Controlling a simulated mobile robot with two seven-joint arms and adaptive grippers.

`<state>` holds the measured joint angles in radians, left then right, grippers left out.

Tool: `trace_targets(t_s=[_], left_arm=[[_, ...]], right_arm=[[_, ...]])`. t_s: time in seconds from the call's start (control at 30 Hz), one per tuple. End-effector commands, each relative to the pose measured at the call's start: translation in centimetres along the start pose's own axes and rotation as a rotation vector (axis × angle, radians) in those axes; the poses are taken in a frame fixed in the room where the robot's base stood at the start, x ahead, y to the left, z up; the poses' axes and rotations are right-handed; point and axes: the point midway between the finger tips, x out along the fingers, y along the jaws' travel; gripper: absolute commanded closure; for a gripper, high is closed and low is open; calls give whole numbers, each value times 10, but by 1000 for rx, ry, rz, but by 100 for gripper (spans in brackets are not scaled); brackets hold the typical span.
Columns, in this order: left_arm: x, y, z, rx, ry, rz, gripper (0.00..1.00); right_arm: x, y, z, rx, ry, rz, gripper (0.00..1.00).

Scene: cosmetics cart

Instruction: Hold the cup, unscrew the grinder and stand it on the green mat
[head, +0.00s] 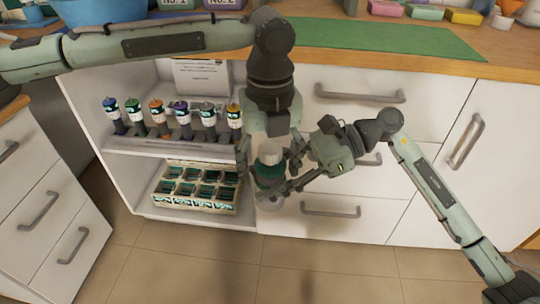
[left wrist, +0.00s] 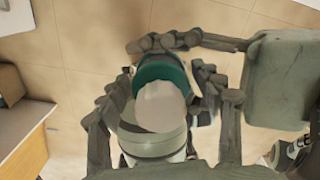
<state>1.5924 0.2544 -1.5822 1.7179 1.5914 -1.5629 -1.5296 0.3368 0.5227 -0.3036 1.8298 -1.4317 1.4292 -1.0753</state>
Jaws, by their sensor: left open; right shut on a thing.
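A grinder with a pale rounded top (head: 270,152) and a teal band stands upright in the air on a clear cup (head: 270,204), in front of the cabinet. In the left wrist view the pale top (left wrist: 160,106) and teal band (left wrist: 150,75) fill the middle. My right gripper (head: 276,184) reaches in from the right and is shut on the cup; its exact contact is partly hidden. My left gripper (head: 268,160) points down from above, open, its fingers on either side of the grinder. The green mat (head: 390,40) lies on the countertop at the back.
The open cabinet has a shelf with a row of coloured bottles (head: 174,120) and a sectioned tray (head: 195,187) below. White drawers (head: 350,90) stand behind my arms. Coloured boxes (head: 425,12) sit behind the mat, whose visible surface is clear.

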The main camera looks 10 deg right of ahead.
Motion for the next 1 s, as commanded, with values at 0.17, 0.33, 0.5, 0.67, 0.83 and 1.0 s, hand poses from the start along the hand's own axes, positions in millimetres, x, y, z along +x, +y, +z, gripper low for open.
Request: trace_targets(t_s=[0.17, 0.33, 0.5, 0.67, 0.83, 1.0], left_arm=[[0, 0, 0, 0, 0, 0, 34], [0, 0, 0, 0, 0, 0, 49], [0, 0, 0, 0, -1, 0, 70], [0, 0, 0, -2, -1, 0, 86], [0, 0, 0, -155, 0, 0, 85], [0, 0, 0, -271, -1, 0, 85]], right_arm=[[0, 0, 1, -1, -2, -1, 100], [0, 0, 1, -1, -2, -1, 100], [0, 0, 1, -1, -1, -1, 100], [0, 0, 1, -1, -1, -1, 100], [0, 0, 1, -1, -1, -1, 100], [0, -1, 1, 0, -1, -2, 100]])
